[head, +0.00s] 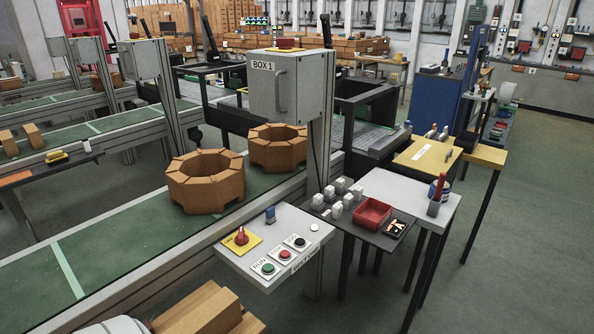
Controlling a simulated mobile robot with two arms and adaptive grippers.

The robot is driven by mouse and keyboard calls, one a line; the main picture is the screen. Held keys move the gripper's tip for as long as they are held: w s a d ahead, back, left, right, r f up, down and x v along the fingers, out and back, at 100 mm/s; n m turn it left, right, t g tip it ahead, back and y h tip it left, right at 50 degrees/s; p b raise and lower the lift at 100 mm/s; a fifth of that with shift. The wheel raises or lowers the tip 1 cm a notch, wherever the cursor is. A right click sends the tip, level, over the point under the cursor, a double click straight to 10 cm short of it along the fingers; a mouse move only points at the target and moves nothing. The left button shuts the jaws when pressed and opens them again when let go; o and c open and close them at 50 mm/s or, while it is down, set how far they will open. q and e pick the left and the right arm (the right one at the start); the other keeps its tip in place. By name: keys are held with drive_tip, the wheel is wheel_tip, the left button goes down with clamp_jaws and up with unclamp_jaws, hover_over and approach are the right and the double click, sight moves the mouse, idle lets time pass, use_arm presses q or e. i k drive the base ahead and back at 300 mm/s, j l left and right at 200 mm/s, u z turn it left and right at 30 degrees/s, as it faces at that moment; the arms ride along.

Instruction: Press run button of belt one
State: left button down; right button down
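A light grey control panel (262,222) stands at the near edge of the belt, with a sign (303,261) on its front edge that seems to start with "BELT"; the rest is too small to read. A green button (268,268) on a white plate marked RUN is at the panel's front. A red button (284,254) and a black button (300,242) sit in a row behind it to the right. A red knob (241,237) stands on a yellow plate to the left. Neither of my grippers is visible.
The green belt (120,243) carries two octagonal brick rings (205,190). A grey box (290,85) marked BOX 1 hangs on a post behind the panel. A side table (400,190) with a red tray (372,213) is at right. Floor is open at right.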

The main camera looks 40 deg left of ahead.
sight(267, 267)
drive_tip(key=u, duration=2.15)
drive_tip(key=i+l+u, duration=0.15)
drive_tip(key=l+u, duration=0.15)
drive_tip(key=l, duration=0.3)
drive_tip(key=i+l+u, duration=0.15)
drive_tip(key=l+u, duration=0.2)
drive_tip(key=l, duration=0.25)
drive_tip(key=l+u, duration=0.3)
drive_tip(key=l, duration=1.2)
